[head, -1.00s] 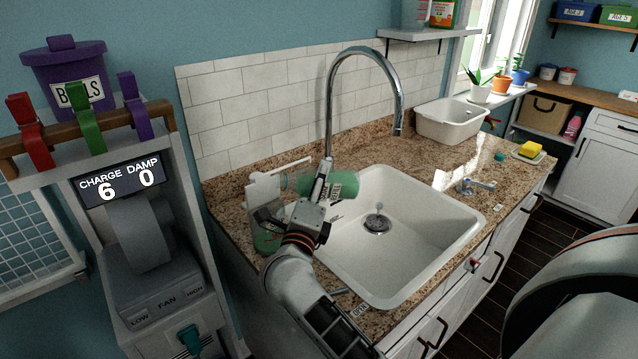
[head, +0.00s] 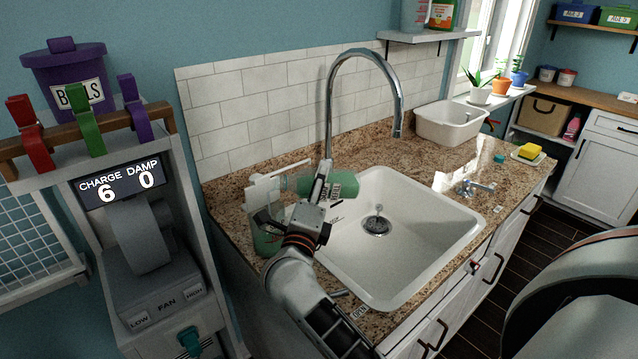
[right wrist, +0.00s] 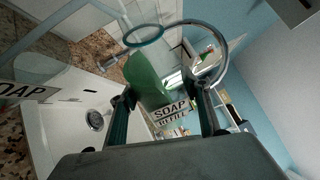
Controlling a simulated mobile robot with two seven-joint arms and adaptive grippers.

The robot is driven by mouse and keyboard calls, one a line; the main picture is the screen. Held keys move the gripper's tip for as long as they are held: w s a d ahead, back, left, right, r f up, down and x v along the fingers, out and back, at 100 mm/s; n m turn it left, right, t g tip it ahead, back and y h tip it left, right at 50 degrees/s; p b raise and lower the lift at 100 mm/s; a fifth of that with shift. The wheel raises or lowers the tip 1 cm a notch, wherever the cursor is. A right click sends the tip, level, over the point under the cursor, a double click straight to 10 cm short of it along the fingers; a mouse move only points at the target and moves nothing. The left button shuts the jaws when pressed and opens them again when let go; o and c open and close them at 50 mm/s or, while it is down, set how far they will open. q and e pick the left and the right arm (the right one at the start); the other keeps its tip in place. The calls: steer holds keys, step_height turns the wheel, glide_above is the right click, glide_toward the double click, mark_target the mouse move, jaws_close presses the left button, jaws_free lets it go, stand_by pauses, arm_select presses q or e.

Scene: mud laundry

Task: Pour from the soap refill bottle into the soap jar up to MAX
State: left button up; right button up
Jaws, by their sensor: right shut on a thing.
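The soap refill bottle (head: 344,184) is green with a white label and lies almost on its side above the sink's left edge. Its clear mouth end points left toward the soap jar (head: 267,240). My right gripper (head: 321,184) is shut around the bottle. In the right wrist view the bottle (right wrist: 147,80) sits between the fingers (right wrist: 163,100), its teal rim beyond. The jar is clear, with green soap in its lower part, and stands on the counter left of the sink. Its label (right wrist: 24,91) shows at left in the wrist view. I cannot make out the MAX mark or a stream. My left gripper is out of view.
The white sink (head: 430,226) is empty beside the bottle. A tall chrome faucet (head: 330,115) rises behind it. A white basin (head: 452,121) and a yellow sponge (head: 530,151) are farther right. A machine with a display (head: 122,184) stands at left.

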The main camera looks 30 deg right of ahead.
steer(key=shift+r+n+t, duration=0.5)
steer(key=shift+r+n, duration=0.5)
steer(key=shift+n, duration=0.3)
stand_by(6.7)
